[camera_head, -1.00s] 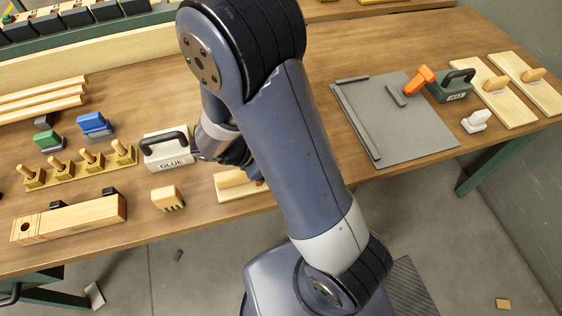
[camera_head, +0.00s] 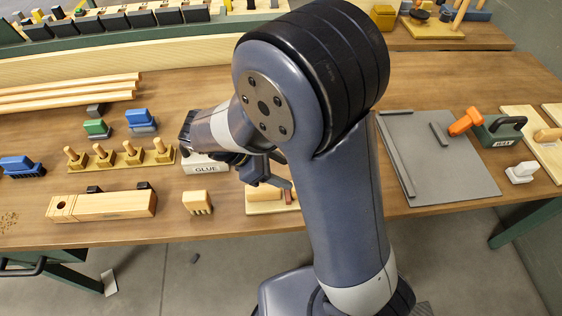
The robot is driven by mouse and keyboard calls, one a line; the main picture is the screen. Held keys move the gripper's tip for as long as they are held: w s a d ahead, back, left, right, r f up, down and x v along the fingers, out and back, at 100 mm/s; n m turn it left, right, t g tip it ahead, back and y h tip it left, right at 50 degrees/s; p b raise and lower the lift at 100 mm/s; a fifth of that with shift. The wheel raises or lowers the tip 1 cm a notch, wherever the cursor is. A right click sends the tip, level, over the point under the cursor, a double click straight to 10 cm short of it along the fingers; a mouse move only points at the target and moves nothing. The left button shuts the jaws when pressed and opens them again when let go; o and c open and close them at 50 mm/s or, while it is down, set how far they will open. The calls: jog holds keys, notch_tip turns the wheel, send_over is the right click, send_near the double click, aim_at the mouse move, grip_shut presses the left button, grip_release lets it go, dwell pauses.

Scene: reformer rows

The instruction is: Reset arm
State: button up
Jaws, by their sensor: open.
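My arm rises through the middle of the view and bends back over the wooden workbench (camera_head: 300,222). My gripper (camera_head: 283,190) is open, low over the bench's front part, near a light wooden board with a block (camera_head: 262,208). My arm partly covers the gripper, and I see nothing held in it. The white GLUE container (camera_head: 205,167) is just left of the gripper, partly hidden by my arm.
A peg rack (camera_head: 120,158), a long wooden box (camera_head: 100,205) and a small notched block (camera_head: 197,203) stand to the left. A grey mat (camera_head: 455,180), an orange-handled tool (camera_head: 465,121) and a green WAX container (camera_head: 498,133) are at right. The mat is mostly bare.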

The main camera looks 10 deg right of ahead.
jog(key=x, duration=1.2)
jog(key=shift+w+r, duration=0.15)
jog(key=shift+r, duration=1.4)
jog(key=shift+f, duration=0.1)
